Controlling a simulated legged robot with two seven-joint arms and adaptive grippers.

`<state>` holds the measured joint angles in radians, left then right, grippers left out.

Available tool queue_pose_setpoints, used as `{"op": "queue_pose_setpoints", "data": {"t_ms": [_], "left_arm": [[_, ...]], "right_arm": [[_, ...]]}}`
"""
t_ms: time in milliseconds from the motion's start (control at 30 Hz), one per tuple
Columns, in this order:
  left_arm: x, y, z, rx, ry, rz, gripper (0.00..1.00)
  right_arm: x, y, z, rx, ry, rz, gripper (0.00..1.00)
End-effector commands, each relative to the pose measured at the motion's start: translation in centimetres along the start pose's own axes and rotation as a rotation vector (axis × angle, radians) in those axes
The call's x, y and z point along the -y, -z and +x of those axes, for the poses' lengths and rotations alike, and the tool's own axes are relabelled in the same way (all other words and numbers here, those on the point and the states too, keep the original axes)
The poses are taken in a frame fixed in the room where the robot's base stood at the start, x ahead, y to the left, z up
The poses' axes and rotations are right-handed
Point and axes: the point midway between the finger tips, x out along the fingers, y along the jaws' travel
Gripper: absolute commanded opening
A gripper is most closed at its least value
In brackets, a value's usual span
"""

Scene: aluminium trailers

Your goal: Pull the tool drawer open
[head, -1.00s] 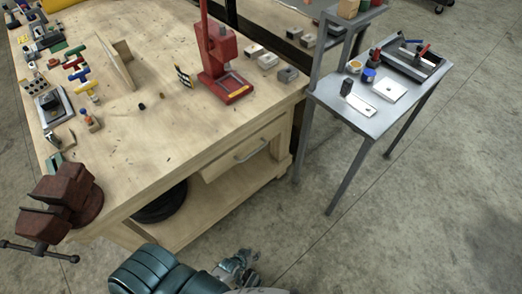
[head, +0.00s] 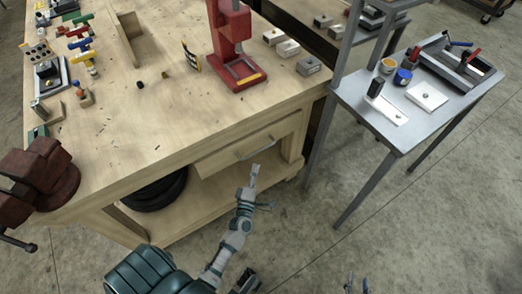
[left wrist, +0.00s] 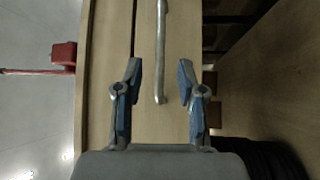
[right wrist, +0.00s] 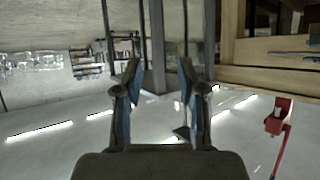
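The wooden tool drawer (head: 225,157) sits under the workbench top. Its front looks shut, and it has a metal bar handle (head: 256,149). My left gripper (head: 256,169) is just below and in front of the handle in the head view. In the left wrist view, my left gripper (left wrist: 158,68) is open, and the handle (left wrist: 161,40) appears between its two fingers, with one end visible. No contact is visible. My right gripper (head: 355,284) is at the bottom edge of the head view, away from the bench. The right wrist view shows that gripper (right wrist: 158,68) open and empty.
The workbench (head: 130,120) carries a red press (head: 235,45), a dark red vise (head: 38,178) and small tools. A black coil (head: 158,190) lies on its lower shelf. A grey metal table (head: 385,135) stands right of the bench.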

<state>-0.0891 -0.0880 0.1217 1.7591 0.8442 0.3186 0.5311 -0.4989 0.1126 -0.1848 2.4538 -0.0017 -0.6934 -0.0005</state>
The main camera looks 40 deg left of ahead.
Motion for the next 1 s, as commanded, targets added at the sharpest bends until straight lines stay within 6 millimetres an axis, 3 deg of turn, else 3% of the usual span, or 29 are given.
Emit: {"op": "queue_pose_setpoints", "data": {"t_ms": [200, 400, 833, 1000], "left_arm": [[0.1, -0.1, 5.1, 0.0, -0.001, 0.001, 0.39], [0.1, -0.1, 8.2, 0.002, 0.0, 0.002, 0.39], [0.0, 0.0, 9.3, 0.002, 0.0, 0.003, 0.39], [0.0, 0.0, 9.3, 0.002, 0.0, 0.003, 0.0]], "right_arm": [[0.2, 1.1, 0.4, -0.078, 0.006, 0.003, 0.4], [0.4, 2.1, 0.5, -0.143, 0.01, 0.005, 0.4], [0.5, 2.7, 0.6, -0.172, 0.012, 0.005, 0.4], [0.5, 2.7, 0.6, -0.171, 0.012, 0.006, 0.4]]}}
